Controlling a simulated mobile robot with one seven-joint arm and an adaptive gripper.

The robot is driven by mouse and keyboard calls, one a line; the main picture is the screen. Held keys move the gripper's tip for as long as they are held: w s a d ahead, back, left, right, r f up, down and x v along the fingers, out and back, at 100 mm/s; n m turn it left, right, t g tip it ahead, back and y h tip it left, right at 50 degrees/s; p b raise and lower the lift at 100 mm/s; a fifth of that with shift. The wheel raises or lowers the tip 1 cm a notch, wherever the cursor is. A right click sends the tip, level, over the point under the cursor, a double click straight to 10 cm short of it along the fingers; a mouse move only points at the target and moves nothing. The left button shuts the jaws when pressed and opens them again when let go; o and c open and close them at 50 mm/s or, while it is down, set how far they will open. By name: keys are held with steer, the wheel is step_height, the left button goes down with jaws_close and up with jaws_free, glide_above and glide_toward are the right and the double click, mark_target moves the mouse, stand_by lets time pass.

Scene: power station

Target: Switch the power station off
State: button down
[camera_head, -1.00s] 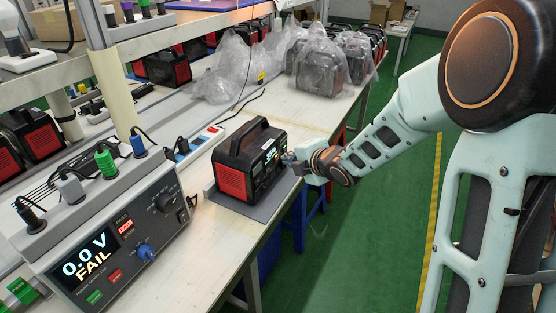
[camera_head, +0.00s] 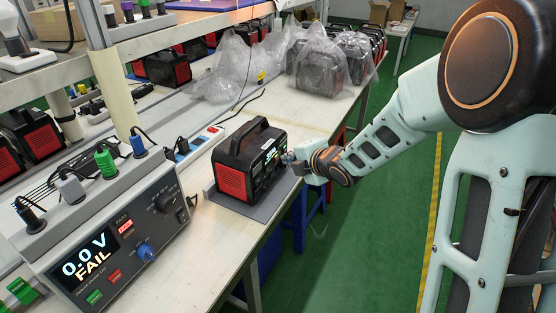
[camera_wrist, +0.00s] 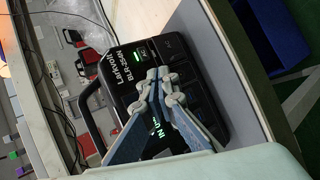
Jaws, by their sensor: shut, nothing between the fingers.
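The power station (camera_head: 250,163) is a black box with red side panels and a top handle, standing on a grey mat (camera_head: 262,208) at the bench edge. In the wrist view its front panel (camera_wrist: 183,48) shows a lit green display by the "AC" mark and more green lit characters lower down. My gripper (camera_head: 292,158) is at the front panel from the right. In the wrist view the fingers of my gripper (camera_wrist: 160,80) are together and empty, with their tips over the panel close to the lit AC area. Whether they touch it is unclear. The fingers hide part of the panel.
A grey tester (camera_head: 112,245) reading "0.0 V FAIL" stands at the front left. Bagged units (camera_head: 322,65) stand farther along the bench. A power strip (camera_head: 200,142) lies behind the power station.

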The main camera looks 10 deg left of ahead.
steer(key=shift+w+a, duration=0.15)
steer(key=shift+a, duration=0.25)
steer(key=shift+a+b, duration=0.15)
steer(key=shift+b, duration=0.25)
steer(key=shift+s+d, duration=0.2)
steer(key=shift+d, duration=0.4)
steer(key=shift+d, duration=0.1)
steer(key=d, duration=0.1)
steer(key=s+d+p, duration=0.1)
steer(key=d, duration=0.1)
steer(key=s+d, duration=0.1)
steer(key=d, duration=0.1)
steer(key=shift+d+p, duration=0.2)
steer(key=shift+p, duration=0.1)
stand_by(0.6)
